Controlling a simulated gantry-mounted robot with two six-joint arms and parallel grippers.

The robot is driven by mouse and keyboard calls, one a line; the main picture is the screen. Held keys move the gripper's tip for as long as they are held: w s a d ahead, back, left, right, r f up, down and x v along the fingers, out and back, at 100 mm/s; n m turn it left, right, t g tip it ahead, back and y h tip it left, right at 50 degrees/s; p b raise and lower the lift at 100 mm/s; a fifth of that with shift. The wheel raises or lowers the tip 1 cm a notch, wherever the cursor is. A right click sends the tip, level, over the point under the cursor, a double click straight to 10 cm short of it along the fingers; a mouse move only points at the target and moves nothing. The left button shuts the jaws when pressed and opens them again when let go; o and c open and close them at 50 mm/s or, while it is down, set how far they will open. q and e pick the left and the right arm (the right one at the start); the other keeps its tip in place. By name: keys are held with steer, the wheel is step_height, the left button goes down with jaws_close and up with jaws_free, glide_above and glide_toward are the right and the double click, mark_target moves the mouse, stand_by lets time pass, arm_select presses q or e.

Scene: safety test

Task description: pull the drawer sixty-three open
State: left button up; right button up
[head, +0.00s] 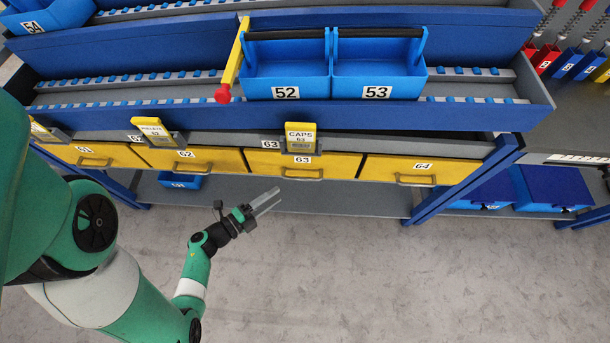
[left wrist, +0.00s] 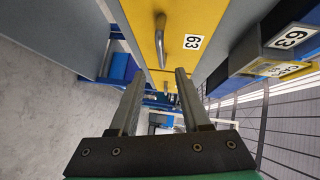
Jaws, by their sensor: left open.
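The yellow drawer sixty-three (head: 277,165) is in the row under the blue shelf in the head view, with a metal bar handle (head: 302,174) low on its front. It looks shut, level with its neighbours. In the left wrist view the drawer front (left wrist: 188,20) shows turned sideways, with its handle (left wrist: 160,40) beyond the fingers. My left gripper (head: 268,202) is open and empty, below and to the left of the handle in the head view, apart from it. It also shows in the left wrist view (left wrist: 155,100). My right gripper is not in view.
Yellow drawers 61 (head: 75,156), 62 (head: 215,162) and 64 (head: 450,168) flank it. A yellow caps sign (head: 300,131) stands above. Blue bins 52 (head: 286,75) and 53 (head: 378,75) stand on the shelf. A blue leg (head: 465,185) is at the right. The floor in front is clear.

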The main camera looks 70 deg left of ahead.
mark_target(301, 178)
arm_select(q)
steer(key=b+x, duration=0.4)
steer(key=x, duration=0.7)
steer(key=shift+w+r, duration=0.1)
steer(key=shift+w, duration=0.25)
jaws_close()
stand_by(0.9)
